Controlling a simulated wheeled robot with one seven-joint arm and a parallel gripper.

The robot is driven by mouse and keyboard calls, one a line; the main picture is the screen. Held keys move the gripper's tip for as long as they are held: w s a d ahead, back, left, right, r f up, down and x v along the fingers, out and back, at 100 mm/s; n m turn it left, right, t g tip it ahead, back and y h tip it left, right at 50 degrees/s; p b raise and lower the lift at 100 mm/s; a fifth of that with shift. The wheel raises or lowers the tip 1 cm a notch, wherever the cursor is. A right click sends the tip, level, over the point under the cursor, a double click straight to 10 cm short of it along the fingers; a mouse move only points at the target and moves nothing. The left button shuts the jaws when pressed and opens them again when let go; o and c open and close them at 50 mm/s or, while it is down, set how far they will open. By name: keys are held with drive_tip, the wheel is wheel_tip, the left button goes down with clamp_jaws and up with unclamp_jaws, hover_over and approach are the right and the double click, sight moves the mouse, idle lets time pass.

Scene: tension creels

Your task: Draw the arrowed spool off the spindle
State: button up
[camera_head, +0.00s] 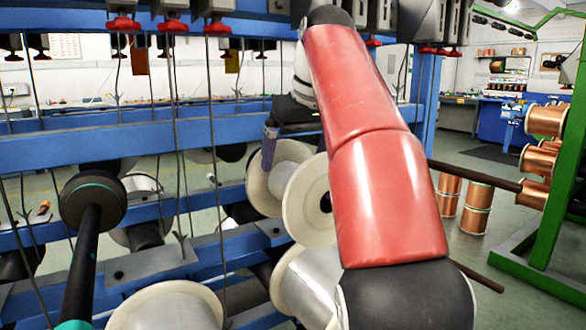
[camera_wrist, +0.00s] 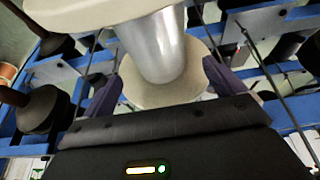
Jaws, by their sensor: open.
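A spool with cream flanges (camera_head: 303,208) and a silver barrel (camera_wrist: 155,48) is at the blue creel frame, partly hidden by my red arm in the head view. No arrow shows in either view, so I cannot tell for certain that it is the arrowed one. My gripper (camera_wrist: 163,82) is open, with one purple finger on each side of the spool in the wrist view. I cannot tell whether the fingers touch it. One purple finger also shows beside the far flange in the head view. The spindle through the spool is mostly hidden.
Other spools, one pale (camera_head: 165,308) and one silver (camera_head: 305,285), sit low and close by. A dark spindle with a round disc (camera_head: 93,200) juts out at left. Thin rods hang before the blue rails (camera_head: 70,150). A green rack (camera_head: 560,170) with copper spools stands right.

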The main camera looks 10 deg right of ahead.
sight(293, 164)
drive_tip(key=shift+x, duration=2.35)
drive_tip(key=shift+r, duration=0.1)
drive_tip(key=c, duration=1.4)
drive_tip(key=shift+r, duration=0.45)
drive_tip(key=shift+s+d+b, duration=0.3)
drive_tip(key=shift+s+b, duration=0.05)
drive_tip(key=shift+s, duration=0.55)
drive_tip(key=shift+s+d+b, duration=0.3)
drive_tip(key=shift+s+b, duration=0.05)
drive_tip(key=shift+s, duration=0.55)
drive_tip(key=shift+s+d+b, duration=0.35)
drive_tip(key=shift+s, duration=0.55)
drive_tip(key=shift+s+r, duration=0.1)
drive_tip(key=shift+s, duration=0.05)
drive_tip(key=shift+s+d, duration=0.2)
drive_tip(key=shift+s, duration=0.35)
drive_tip(key=shift+s+d, duration=0.2)
drive_tip(key=shift+s, duration=0.4)
